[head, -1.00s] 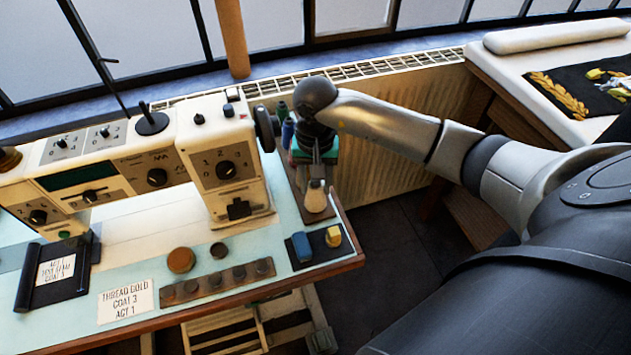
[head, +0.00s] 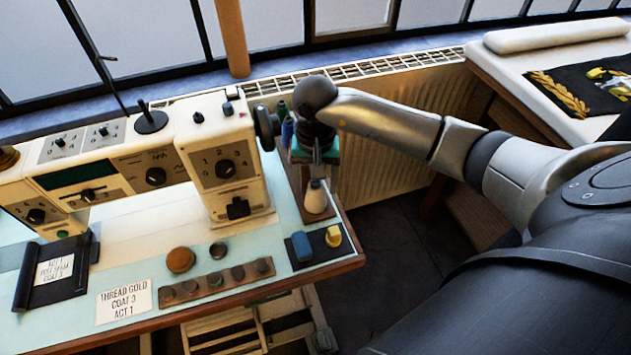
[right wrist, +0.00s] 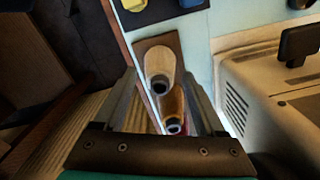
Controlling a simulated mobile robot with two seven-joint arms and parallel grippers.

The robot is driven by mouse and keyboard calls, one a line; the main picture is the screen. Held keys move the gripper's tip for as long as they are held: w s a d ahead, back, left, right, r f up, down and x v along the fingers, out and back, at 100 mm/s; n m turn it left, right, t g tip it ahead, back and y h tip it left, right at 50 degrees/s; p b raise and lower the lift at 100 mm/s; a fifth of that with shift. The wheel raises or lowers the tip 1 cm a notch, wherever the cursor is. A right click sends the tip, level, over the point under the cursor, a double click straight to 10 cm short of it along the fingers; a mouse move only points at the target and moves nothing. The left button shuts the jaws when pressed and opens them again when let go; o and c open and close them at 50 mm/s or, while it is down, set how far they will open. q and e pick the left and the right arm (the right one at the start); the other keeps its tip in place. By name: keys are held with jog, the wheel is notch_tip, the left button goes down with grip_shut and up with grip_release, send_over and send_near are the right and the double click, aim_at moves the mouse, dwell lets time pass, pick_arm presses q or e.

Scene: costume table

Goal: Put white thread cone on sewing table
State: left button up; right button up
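The white thread cone (head: 315,200) stands on a narrow brown board at the right end of the sewing table (head: 180,217). In the right wrist view the white cone (right wrist: 158,62) shows between and just beyond my finger ends, with a dark top opening. My right gripper (head: 317,172) points down above the cone; in the wrist view its fingers (right wrist: 160,80) are apart with gaps beside the cone. I cannot tell whether they touch it. My left gripper is not in view.
A tan cone (right wrist: 172,103) stands behind the white one on the board. The cream sewing machine (head: 225,150) is close left of my gripper. A dark tray (head: 318,246) holds blue and yellow items. A radiator (head: 390,165) stands behind; bare table lies under the machine's arm.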

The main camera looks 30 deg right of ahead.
jog(key=shift+o, duration=0.4)
notch_tip(320, 180, up, 15)
jog(key=p, duration=0.2)
jog(key=shift+r, duration=0.1)
dwell(0.4)
